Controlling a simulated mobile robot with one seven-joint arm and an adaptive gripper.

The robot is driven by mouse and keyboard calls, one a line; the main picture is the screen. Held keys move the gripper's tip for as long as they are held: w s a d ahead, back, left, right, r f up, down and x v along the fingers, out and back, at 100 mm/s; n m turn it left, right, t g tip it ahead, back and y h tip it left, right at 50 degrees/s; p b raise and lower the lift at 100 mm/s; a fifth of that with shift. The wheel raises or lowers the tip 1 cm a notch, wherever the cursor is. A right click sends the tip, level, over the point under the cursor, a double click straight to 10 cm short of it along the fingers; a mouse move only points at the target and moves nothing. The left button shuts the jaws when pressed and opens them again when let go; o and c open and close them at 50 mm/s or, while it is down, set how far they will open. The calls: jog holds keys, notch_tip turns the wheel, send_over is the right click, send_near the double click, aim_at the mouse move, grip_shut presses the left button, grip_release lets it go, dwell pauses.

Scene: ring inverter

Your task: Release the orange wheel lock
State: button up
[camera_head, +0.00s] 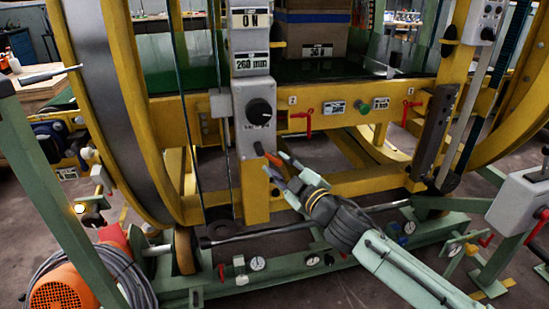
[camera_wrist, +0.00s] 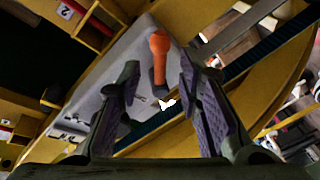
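The orange wheel lock appears as an orange handle (camera_head: 267,156) on a dark stem, low on the grey control box of the yellow ring frame. In the wrist view the orange handle (camera_wrist: 160,57) stands between and beyond my fingertips. My gripper (camera_head: 279,167) is just right of and below the handle. In the wrist view my gripper (camera_wrist: 160,85) has its two purple-padded fingers spread wide, with a gap on both sides of the handle. No contact with the handle shows. The fingertips partly cover the area below the handle in the head view.
The grey control box (camera_head: 253,118) carries a black knob (camera_head: 259,111). Red levers (camera_head: 304,121) sit on the yellow crossbar to the right. The green base frame (camera_head: 190,285) with gauges lies below my arm. An orange motor (camera_head: 66,288) stands at the lower left.

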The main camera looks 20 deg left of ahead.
aim_at(268, 154)
jog(key=shift+x, duration=1.5)
jog(key=shift+c, duration=0.2)
grip_shut()
